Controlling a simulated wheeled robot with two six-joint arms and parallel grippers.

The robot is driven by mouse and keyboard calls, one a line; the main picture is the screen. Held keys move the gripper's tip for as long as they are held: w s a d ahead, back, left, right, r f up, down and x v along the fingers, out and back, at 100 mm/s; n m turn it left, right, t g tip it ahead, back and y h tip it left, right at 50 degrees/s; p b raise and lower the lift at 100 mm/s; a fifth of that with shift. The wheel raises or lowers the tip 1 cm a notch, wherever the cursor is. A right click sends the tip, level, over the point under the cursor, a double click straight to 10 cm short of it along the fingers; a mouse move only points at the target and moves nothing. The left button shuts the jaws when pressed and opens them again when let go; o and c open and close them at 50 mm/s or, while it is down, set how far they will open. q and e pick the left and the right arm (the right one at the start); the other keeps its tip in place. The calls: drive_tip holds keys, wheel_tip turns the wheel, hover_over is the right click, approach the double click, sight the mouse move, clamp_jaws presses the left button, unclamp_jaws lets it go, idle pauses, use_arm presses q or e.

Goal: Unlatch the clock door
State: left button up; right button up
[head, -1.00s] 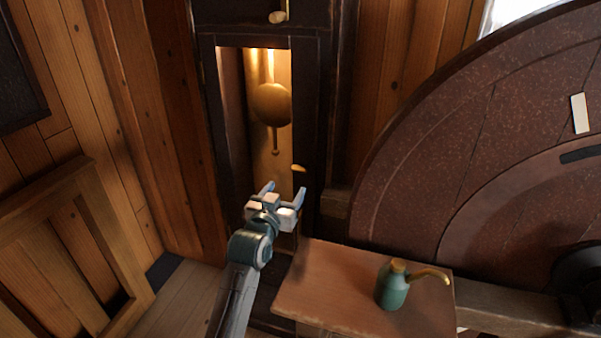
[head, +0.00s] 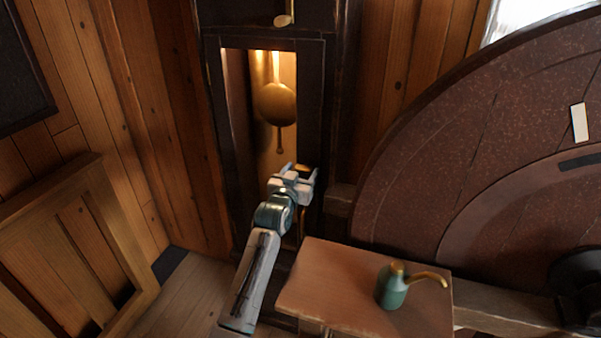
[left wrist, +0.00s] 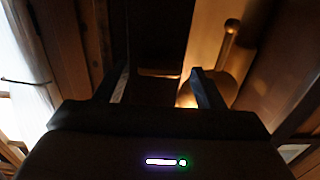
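The tall dark clock case (head: 228,140) stands at the back, with a narrow door framing a lit opening. A brass pendulum (head: 277,103) hangs inside. A small brass latch piece (head: 302,167) shows at the right side of the door frame, partly hidden by my gripper. My left gripper (head: 301,171) is at the latch piece with its fingers apart, one on each side of it in this view. I cannot tell whether they touch it. In the left wrist view the fingers (left wrist: 164,88) are also apart, the pendulum behind the right one. My right gripper is not in view.
A wooden stand (head: 345,285) at front right carries a green oil can (head: 391,287) with a brass spout. A large reddish stone wheel (head: 440,130) fills the right side. A wooden panel frame (head: 75,230) stands at left. Some floor between it and the clock is clear.

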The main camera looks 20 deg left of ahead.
use_arm(q)
drive_tip(key=c, duration=0.7)
drive_tip(key=shift+c, duration=0.6)
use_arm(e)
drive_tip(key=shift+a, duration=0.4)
